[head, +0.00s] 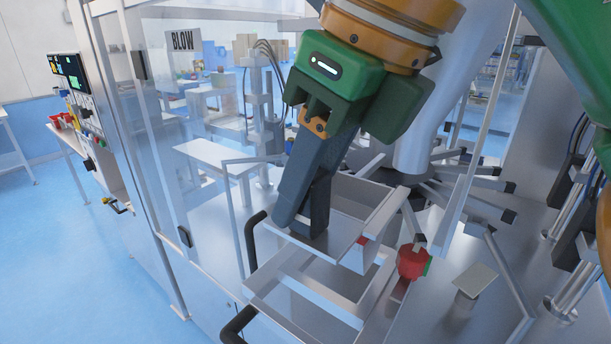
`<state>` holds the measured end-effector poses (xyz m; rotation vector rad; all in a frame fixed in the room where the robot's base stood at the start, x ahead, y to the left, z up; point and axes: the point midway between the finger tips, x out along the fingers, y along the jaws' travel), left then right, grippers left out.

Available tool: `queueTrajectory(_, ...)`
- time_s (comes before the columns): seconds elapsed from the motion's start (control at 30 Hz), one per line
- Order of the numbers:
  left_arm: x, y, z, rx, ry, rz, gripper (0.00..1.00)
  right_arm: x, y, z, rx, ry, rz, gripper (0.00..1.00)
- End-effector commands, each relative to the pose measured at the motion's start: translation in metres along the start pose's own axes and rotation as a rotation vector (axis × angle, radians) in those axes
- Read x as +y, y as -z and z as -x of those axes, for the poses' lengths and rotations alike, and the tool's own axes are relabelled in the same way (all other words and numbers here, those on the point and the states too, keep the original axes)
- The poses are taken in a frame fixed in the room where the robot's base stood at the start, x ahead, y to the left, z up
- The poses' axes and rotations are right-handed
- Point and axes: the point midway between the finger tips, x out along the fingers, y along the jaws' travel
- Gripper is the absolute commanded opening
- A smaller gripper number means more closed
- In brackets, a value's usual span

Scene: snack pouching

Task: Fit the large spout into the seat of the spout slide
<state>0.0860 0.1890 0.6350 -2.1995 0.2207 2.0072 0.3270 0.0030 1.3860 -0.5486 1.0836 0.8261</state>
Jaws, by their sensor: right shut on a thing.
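The large spout (373,226) looks like an open-topped box of grey sheet metal, in the middle of the head view. My right gripper (301,226) comes down from above with its dark fingers at the box's near left wall. It is shut on that wall; the exact contact is partly hidden by the fingers. The spout slide (290,305) shows as a metal frame with an opening, below and in front of the box. The box overlaps the frame in the picture, and I cannot tell whether it is seated. My left gripper is not in view.
Black handles (238,325) stick out at the left of the frame. A red knob (412,263) stands right of the box, near metal arms (484,187). A clear door panel (185,150) is at left. Open blue floor (60,240) lies beyond.

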Motion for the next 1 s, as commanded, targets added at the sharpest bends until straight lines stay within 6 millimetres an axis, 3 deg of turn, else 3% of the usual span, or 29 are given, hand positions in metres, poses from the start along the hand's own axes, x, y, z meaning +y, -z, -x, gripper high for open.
queueTrajectory(1.0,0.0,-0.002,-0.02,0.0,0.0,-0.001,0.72,0.0,0.009,-0.021,-0.002,0.001,0.001,0.0)
